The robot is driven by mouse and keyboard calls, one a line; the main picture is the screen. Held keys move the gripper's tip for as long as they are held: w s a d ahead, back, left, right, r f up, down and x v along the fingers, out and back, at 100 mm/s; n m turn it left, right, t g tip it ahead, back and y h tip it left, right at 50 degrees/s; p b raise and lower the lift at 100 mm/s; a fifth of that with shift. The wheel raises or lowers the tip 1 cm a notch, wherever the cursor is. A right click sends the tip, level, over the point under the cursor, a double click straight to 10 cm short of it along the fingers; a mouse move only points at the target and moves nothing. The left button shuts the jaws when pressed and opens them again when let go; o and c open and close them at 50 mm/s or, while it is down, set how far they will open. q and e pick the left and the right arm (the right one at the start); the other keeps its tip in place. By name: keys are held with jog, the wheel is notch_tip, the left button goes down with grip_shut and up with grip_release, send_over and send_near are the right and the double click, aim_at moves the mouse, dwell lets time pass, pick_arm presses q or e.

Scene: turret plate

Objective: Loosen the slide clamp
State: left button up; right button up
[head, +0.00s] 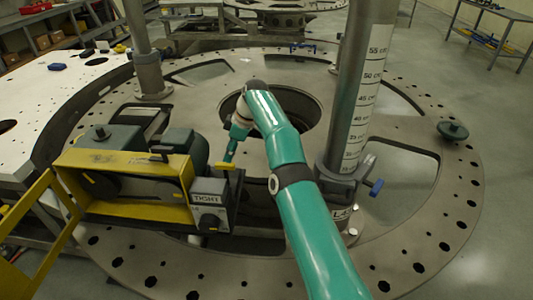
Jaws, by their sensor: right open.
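The yellow-framed machine (125,163) sits on the left part of the round plate. A grey box on it carries a label reading TIGHT (208,198). A short yellow handle (225,166) sticks up by this box; I take this to be the slide clamp's lever. My right arm comes in from the bottom right and bends down over the plate. My right gripper (231,154) is at or just behind the yellow handle. It is open, small in the view and partly hidden; I cannot tell if it touches the handle. My left gripper is not in view.
Another column (144,50) stands at the back left. The round plate (440,225) has a central hole and rim holes. A dark green knob (453,130) sits at its right edge.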

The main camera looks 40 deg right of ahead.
jog(key=s+d, duration=0.7)
jog(key=s, duration=0.2)
jog(key=shift+d, duration=0.4)
jog(key=shift+w+a+f, duration=0.1)
jog(key=shift+a, duration=0.05)
